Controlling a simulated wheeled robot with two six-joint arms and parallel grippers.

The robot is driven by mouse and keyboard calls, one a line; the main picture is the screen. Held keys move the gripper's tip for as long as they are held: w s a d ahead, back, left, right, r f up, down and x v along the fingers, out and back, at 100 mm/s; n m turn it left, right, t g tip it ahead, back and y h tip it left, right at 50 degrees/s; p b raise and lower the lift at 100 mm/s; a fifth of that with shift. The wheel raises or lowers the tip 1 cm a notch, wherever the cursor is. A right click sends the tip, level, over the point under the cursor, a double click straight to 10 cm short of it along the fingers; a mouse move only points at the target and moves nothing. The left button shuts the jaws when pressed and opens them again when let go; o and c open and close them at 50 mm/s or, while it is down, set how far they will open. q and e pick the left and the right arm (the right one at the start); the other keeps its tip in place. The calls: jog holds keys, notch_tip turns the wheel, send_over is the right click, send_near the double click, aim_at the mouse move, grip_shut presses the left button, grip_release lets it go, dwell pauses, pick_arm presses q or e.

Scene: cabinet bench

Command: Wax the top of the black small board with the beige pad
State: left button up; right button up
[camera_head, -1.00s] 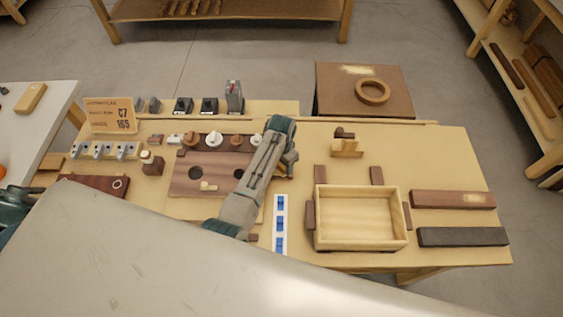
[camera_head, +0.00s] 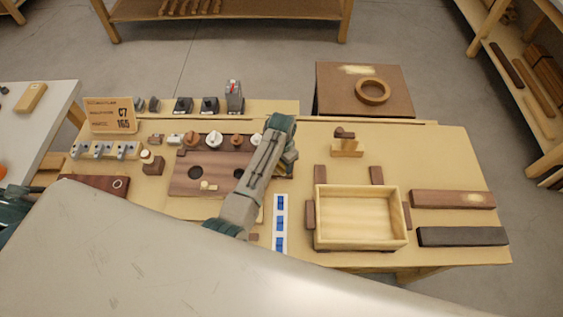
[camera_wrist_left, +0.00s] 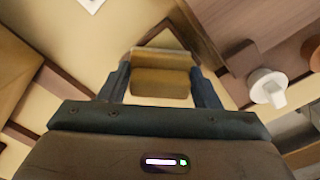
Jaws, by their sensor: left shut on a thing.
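The black small board (camera_head: 462,236) lies flat at the right front of the bench, with no gripper near it. My left gripper (camera_wrist_left: 162,82) is shut on the beige pad (camera_wrist_left: 160,83), a tan block seen between its two fingers in the left wrist view. In the head view my left forearm stands over the middle of the bench, left of the wooden tray, and hides most of the gripper and the pad. My right gripper is in neither view.
The wooden tray (camera_head: 318,233) stands between my left arm and the black board. A brown board (camera_head: 435,198) with a pale patch lies just behind the black one. A small wooden block with a brown knob (camera_head: 346,148) stands behind the tray. The bench's back right is clear.

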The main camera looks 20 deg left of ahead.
pick_arm(q)
jog(key=shift+r, duration=3.2)
